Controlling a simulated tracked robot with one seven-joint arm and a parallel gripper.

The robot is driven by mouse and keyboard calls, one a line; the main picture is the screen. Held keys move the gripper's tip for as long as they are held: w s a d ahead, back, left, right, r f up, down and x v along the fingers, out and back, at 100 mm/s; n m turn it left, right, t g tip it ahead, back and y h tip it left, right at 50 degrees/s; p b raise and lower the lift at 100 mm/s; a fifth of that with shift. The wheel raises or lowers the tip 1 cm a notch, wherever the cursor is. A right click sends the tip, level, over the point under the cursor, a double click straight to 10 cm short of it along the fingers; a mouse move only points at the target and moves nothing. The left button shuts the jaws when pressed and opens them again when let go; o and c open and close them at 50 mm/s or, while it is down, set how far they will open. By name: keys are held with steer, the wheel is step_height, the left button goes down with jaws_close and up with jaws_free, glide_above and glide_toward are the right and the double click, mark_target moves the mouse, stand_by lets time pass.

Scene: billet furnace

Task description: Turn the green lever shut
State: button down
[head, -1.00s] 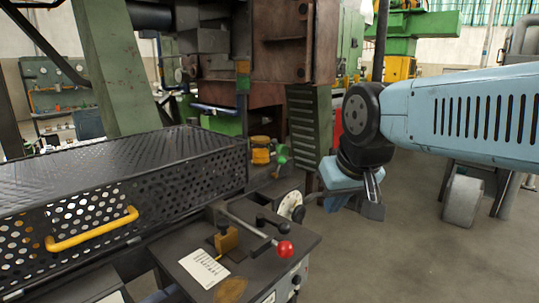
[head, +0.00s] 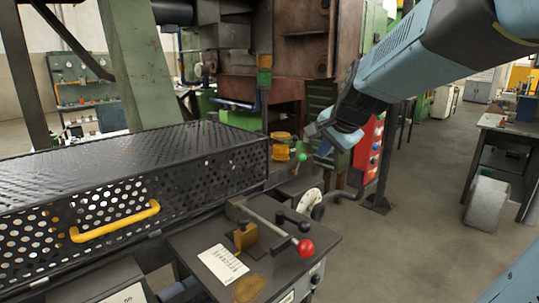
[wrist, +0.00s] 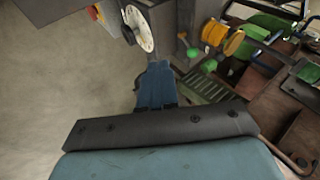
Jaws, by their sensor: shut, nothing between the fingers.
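The green lever shows as a round green knob (head: 301,153) on the machine, just right of a yellow cylinder (head: 283,150) in the head view. My gripper (head: 326,148) is shut and empty, just right of the green knob in the head view.
A white dial handwheel (head: 310,203) stands below the lever. A control desk (head: 270,262) with a red-knobbed lever (head: 305,248) is in front. A perforated black guard (head: 200,170) with a yellow handle lies left.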

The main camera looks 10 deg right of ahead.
steer(key=w+d+m+t, duration=0.1)
steer(key=w+d+m, duration=0.2)
steer(key=w+m, duration=0.35)
steer(key=n, duration=0.1)
glide_toward(303, 159)
steer(key=s+f+x, duration=0.1)
steer(key=x, duration=0.3)
steer(key=shift+w+f, duration=0.2)
steer(key=shift+w, duration=0.5)
steer(key=shift+w+f, duration=0.2)
steer(key=shift+w, duration=0.5)
